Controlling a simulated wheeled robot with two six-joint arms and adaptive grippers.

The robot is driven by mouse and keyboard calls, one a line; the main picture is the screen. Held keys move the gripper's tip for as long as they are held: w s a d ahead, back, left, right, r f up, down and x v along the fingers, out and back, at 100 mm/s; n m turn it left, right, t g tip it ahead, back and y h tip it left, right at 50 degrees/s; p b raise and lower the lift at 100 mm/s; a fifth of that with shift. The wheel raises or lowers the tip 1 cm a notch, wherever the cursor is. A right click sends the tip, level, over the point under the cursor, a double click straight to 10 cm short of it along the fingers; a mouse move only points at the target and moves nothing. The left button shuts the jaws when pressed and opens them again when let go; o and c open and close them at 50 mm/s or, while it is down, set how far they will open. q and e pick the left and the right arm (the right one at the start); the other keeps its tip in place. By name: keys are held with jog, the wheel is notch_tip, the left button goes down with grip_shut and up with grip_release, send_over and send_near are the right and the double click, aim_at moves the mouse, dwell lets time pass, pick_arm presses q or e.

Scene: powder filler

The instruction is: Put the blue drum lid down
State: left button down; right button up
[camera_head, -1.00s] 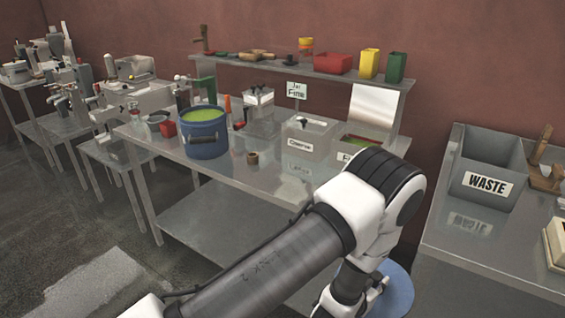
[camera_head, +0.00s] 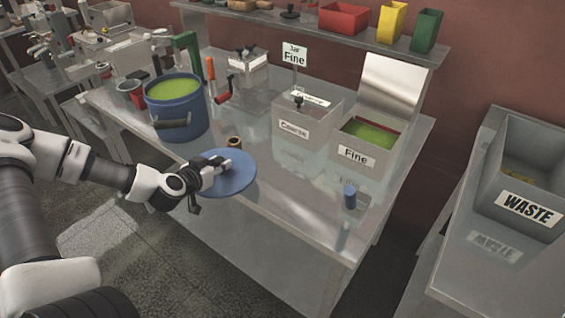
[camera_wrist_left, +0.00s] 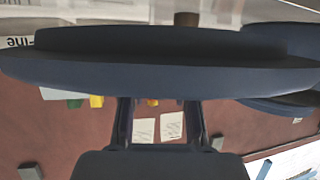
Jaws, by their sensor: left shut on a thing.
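The blue drum lid (camera_head: 238,178) is a flat round disc, held level at the table's front edge. My left gripper (camera_head: 222,166) is shut on it. In the left wrist view the lid (camera_wrist_left: 160,72) is seen edge-on, between and beyond the gripper fingers (camera_wrist_left: 158,122). I cannot tell if the lid touches the table or hangs just above it. The blue drum (camera_head: 182,118) stands open on the table, behind and left of the lid, full of green powder. My right gripper is not in view.
A small brown ring (camera_head: 234,143) stands just behind the lid. The Coarse bin (camera_head: 290,130), the Fine bin (camera_head: 355,155) and a small blue cylinder (camera_head: 350,197) stand to the right. Bare table (camera_head: 285,205) lies between the lid and the cylinder. The WASTE bin (camera_head: 527,206) is far right.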

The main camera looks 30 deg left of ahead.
aim_at(237, 171)
pick_arm(q)
jog(key=d+b, duration=0.1)
jog(key=b, duration=0.1)
jog(key=shift+w+d+f+b, duration=0.2)
jog(key=shift+w+d+b, duration=0.05)
jog(key=shift+d+b, duration=0.15)
jog(key=shift+w+d+b, duration=0.8)
jog(key=shift+w+d, duration=0.2)
jog(key=shift+d, duration=0.25)
jog(key=w+d, duration=0.7)
jog(key=shift+w+f, duration=0.15)
jog(key=shift+w, duration=0.05)
jog(key=f, duration=0.1)
jog(key=f+p, duration=0.1)
jog(key=f, duration=0.1)
jog(key=shift+w+d+f+p, duration=0.1)
jog(key=shift+w+f+p, duration=0.15)
jog(key=shift+p, duration=0.05)
jog(key=shift+f, duration=0.3)
jog(key=c, duration=0.9)
grip_release()
jog(key=shift+o, duration=0.2)
